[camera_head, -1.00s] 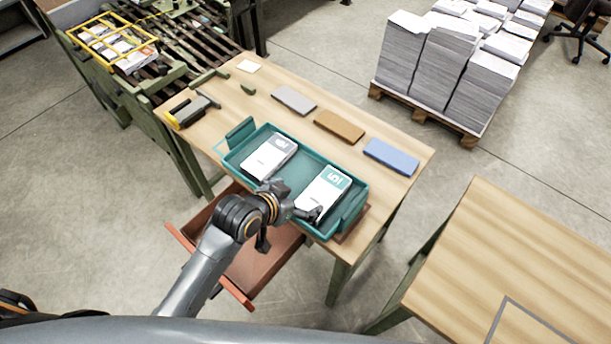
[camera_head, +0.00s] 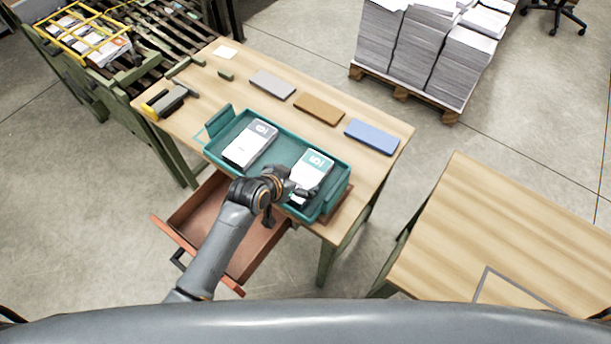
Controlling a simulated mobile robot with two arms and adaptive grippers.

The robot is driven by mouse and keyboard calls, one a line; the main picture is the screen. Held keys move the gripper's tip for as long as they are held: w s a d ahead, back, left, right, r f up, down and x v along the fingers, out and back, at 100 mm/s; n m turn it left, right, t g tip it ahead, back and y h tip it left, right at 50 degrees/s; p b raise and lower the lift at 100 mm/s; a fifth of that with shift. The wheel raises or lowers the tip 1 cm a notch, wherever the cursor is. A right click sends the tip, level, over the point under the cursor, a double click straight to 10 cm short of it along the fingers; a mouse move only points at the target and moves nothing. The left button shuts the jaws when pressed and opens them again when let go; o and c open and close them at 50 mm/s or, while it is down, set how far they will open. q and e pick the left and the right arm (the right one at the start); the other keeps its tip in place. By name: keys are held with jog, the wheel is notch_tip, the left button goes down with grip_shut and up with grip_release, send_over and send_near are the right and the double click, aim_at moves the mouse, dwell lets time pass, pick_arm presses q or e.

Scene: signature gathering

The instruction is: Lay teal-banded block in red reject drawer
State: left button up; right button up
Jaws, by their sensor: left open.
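The teal-banded block (camera_head: 313,168), white with a teal band at its far end, lies in the right part of a teal tray (camera_head: 283,146) on the wooden table. My left gripper (camera_head: 301,194) is open at the block's near end, over the tray. The gap between its fingers is too small to make out, and I cannot tell whether it touches the block. My right gripper is not in view.
A grey-banded white block (camera_head: 250,145) lies in the tray's left part. Grey (camera_head: 272,85), brown (camera_head: 319,108) and blue (camera_head: 372,136) slabs lie behind the tray. A yellow-and-grey tool (camera_head: 168,100) lies at left. Another table (camera_head: 500,230) stands at right.

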aim_at(304, 177)
pick_arm(q)
jog(key=shift+x, duration=2)
jog(key=shift+s+d, duration=0.1)
jog(key=shift+s, duration=0.05)
jog(key=c, duration=1.4)
jog(key=shift+c, duration=0.2)
